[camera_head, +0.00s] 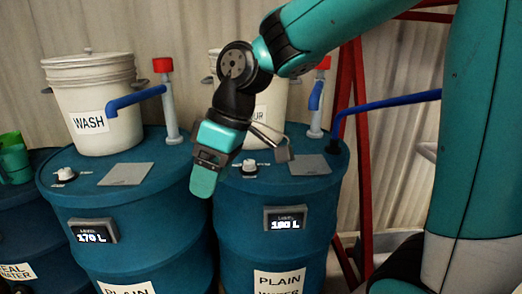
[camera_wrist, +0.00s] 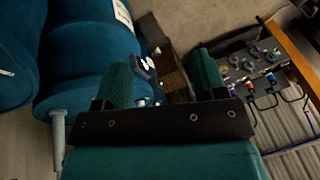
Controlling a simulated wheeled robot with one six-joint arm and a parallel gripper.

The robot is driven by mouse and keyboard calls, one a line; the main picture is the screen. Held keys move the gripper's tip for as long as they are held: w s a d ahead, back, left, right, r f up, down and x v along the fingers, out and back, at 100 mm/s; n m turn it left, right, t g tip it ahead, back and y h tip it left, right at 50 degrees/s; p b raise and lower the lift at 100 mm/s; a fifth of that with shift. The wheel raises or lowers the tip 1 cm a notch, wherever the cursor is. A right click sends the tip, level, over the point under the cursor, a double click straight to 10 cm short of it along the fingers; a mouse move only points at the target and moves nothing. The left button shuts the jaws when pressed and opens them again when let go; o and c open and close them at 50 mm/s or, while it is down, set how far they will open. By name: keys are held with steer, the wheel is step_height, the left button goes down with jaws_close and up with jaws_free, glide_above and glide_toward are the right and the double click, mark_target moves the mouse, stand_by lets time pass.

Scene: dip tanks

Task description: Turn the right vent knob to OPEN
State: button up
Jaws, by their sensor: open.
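The right vent knob (camera_head: 249,166) is a small white knob on a dark base on top of the right blue drum (camera_head: 282,200), with small labels too tiny to read. Its setting cannot be told. My gripper (camera_head: 205,178) is above the drum tops in the head view, just left of the knob and apart from it, pointing down. In the wrist view my gripper (camera_wrist: 163,80) shows its two teal fingers spread, with nothing held between them. The left drum (camera_head: 130,215) carries a similar white knob (camera_head: 65,174).
A white WASH bucket (camera_head: 92,105) stands on the left drum. Another bucket (camera_head: 270,100) stands behind my arm. Red-topped pipes (camera_head: 170,115) with blue spouts rise from the drums. Grey plates (camera_head: 125,174) lie on top. A red frame (camera_head: 347,110) stands at the right.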

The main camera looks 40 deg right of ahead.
steer(key=w+d+r+n+p, duration=0.1)
steer(key=w+d+r+p, duration=0.2)
steer(key=w+d, duration=0.9)
steer(key=n+t+p, duration=0.2)
steer(key=p, duration=0.1)
glide_toward(250, 161)
steer(key=shift+h, duration=0.3)
steer(key=p+x, duration=0.1)
steer(key=x, duration=0.2)
steer(key=p+x, duration=0.1)
steer(key=x, duration=0.2)
steer(key=p+x, duration=0.2)
steer(key=x, duration=0.1)
steer(key=shift+a, duration=0.35)
steer(key=c, duration=0.9)
